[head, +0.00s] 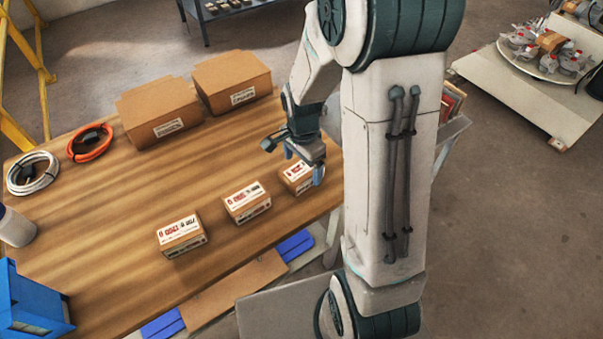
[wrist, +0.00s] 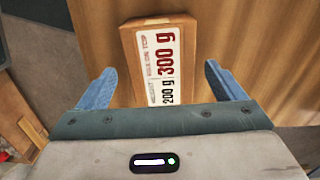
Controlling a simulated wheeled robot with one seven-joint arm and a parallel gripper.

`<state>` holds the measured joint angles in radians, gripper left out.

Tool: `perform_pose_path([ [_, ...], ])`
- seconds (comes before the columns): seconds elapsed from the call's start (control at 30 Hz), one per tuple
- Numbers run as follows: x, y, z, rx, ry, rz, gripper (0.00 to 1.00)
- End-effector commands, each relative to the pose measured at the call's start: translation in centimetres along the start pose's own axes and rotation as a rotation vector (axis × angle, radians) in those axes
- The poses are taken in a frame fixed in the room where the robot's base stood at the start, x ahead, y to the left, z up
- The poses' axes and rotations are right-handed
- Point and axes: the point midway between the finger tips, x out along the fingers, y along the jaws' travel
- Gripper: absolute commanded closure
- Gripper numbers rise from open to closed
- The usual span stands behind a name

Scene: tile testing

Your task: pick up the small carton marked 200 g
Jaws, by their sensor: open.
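Three small brown cartons with white labels stand in a slanting row along the table's near edge: left (head: 181,237), middle (head: 246,202) and right (head: 297,178). In the head view their print is too small to read surely. My gripper (head: 303,164) is open just above the right carton and partly hides it. In the wrist view a carton (wrist: 129,41) lies between and beyond the open fingers (wrist: 160,78). Its label bears a large red "300 g" and a smaller black figure that looks like "200 g". My gripper body hides the carton's near end.
The wooden table (head: 100,200) also holds two larger brown boxes (head: 158,112) (head: 232,80), an orange coil (head: 90,143), a white coil (head: 33,173) and a blue bin (head: 30,305). Its middle is clear. Blue and brown pieces lie below the near edge.

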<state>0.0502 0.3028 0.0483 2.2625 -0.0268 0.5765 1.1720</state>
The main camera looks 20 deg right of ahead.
Motion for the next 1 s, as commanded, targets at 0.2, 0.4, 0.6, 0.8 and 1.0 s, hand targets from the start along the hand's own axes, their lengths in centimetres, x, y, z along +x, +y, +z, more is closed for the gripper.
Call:
perform_pose_path([
  [0.2, 2.8, -0.1, 0.1, 0.0, -0.002, 0.002, 0.11],
  [0.4, 3.1, -0.1, 0.1, 0.001, 0.0, 0.0, 0.11],
  [0.6, 3.1, -0.1, 0.1, 0.0, 0.0, 0.0, 0.42],
  [0.8, 3.1, -0.2, 0.1, 0.0, 0.0, -0.001, 0.65],
  [1.0, 2.9, -0.2, 0.1, 0.0, 0.0, -0.001, 0.65],
])
